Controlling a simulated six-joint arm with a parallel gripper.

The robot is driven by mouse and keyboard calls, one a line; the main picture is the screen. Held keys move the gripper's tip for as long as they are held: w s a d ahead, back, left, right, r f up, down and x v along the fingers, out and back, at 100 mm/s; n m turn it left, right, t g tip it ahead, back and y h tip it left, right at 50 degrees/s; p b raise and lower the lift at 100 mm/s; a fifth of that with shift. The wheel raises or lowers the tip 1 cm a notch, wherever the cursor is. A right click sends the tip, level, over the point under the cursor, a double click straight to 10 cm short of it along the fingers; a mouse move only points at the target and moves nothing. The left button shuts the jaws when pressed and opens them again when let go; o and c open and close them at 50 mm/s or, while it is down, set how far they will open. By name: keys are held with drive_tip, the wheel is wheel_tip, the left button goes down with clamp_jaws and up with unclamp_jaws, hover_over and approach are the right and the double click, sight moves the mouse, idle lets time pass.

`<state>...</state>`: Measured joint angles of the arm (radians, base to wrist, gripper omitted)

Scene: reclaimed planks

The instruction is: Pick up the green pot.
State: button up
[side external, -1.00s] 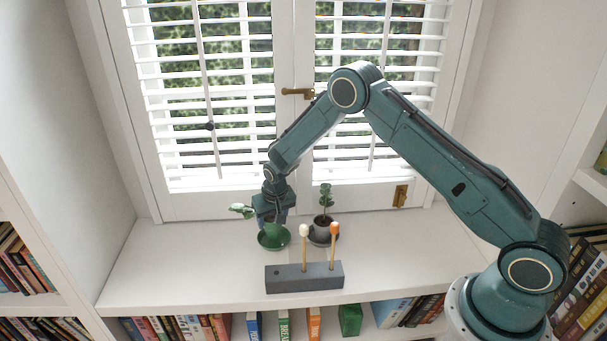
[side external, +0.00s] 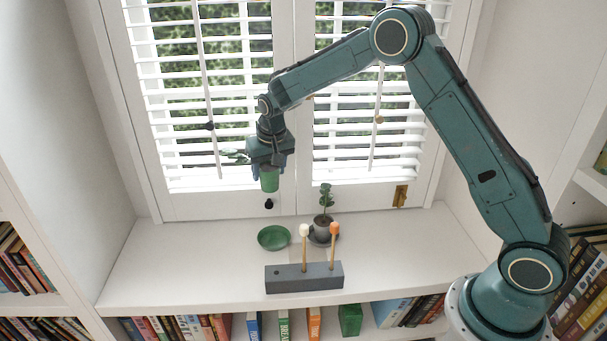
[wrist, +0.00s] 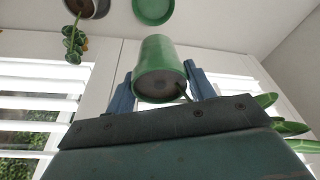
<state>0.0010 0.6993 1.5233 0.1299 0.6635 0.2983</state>
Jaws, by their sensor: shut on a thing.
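The green pot (side external: 270,181) hangs in the air below my gripper (side external: 270,166), in front of the window blinds. In the wrist view the green pot (wrist: 160,62) sits between the two blue fingers of my gripper (wrist: 160,85), which is shut on it. A plant's green leaves (wrist: 285,125) show at the right of the wrist view. An empty green saucer (side external: 274,238) lies on the white sill below, and it also shows at the top of the wrist view (wrist: 153,10).
A grey pot (side external: 322,226) with a plant stands right of the saucer. A dark grey block (side external: 304,278) holding two sticks with white and orange heads is in front. The sill's left side is clear. Window blinds (side external: 205,120) are behind.

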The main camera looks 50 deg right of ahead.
sight(267, 166)
drive_tip(key=shift+r, duration=0.35)
idle(0.5)
drive_tip(key=shift+r, duration=1.35)
wheel_tip(267, 166, down, 19)
drive_tip(key=n+y, duration=0.1)
drive_tip(key=n, duration=0.3)
drive_tip(key=shift+f, duration=0.15)
drive_tip(key=shift+f, duration=0.25)
drive_tip(key=shift+f, duration=1.25)
